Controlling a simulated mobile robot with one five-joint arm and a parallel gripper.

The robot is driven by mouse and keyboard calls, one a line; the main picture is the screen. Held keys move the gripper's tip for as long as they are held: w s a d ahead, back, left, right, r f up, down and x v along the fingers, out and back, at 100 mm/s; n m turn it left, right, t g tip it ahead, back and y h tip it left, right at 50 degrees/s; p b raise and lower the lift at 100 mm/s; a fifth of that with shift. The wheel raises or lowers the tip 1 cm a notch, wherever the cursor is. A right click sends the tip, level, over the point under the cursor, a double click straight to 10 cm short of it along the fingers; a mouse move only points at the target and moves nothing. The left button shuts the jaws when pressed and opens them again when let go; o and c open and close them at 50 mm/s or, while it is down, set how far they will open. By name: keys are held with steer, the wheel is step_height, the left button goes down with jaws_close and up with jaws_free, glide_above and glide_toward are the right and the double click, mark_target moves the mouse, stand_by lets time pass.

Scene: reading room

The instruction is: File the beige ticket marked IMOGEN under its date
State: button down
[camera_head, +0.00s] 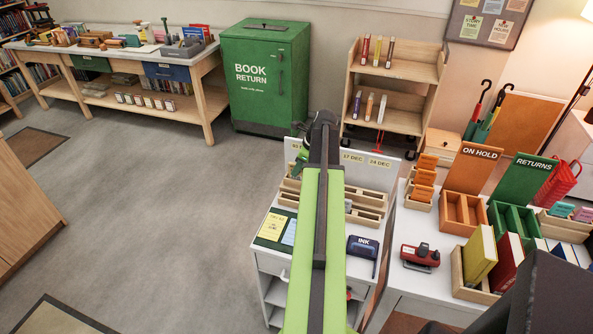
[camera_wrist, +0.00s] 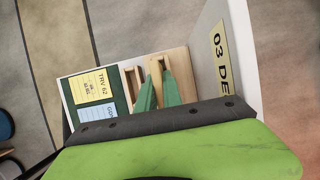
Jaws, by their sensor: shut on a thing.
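My gripper (camera_wrist: 158,92) shows in the wrist view as two green fingers over the wooden slots of the date rack. It is shut on a thin beige thing (camera_wrist: 158,72), seen nearly edge-on, which looks like the ticket; no name on it is readable. In the head view my arm hides most of the gripper and the ticket. The wooden date rack (camera_head: 369,218) stands on a white cabinet, before a pale panel. Date labels 17 DEC (camera_head: 352,157) and 24 DEC (camera_head: 380,162) show there; a 03 DEC label (camera_wrist: 219,55) shows in the wrist view.
A yellow card (camera_head: 272,226) and a blue card (camera_head: 289,232) lie on a dark green mat left of my arm. A blue INK pad (camera_head: 363,247) is to the right. The ON HOLD (camera_head: 477,167) and RETURNS (camera_head: 529,173) bins stand on the right-hand table.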

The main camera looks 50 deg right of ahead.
steer(key=shift+f, duration=0.3)
steer(key=c, duration=1.4)
jaws_free()
steer(key=p+v, duration=1.6)
steer(key=v, duration=0.1)
steer(key=shift+r, duration=0.3)
steer(key=shift+w, duration=0.15)
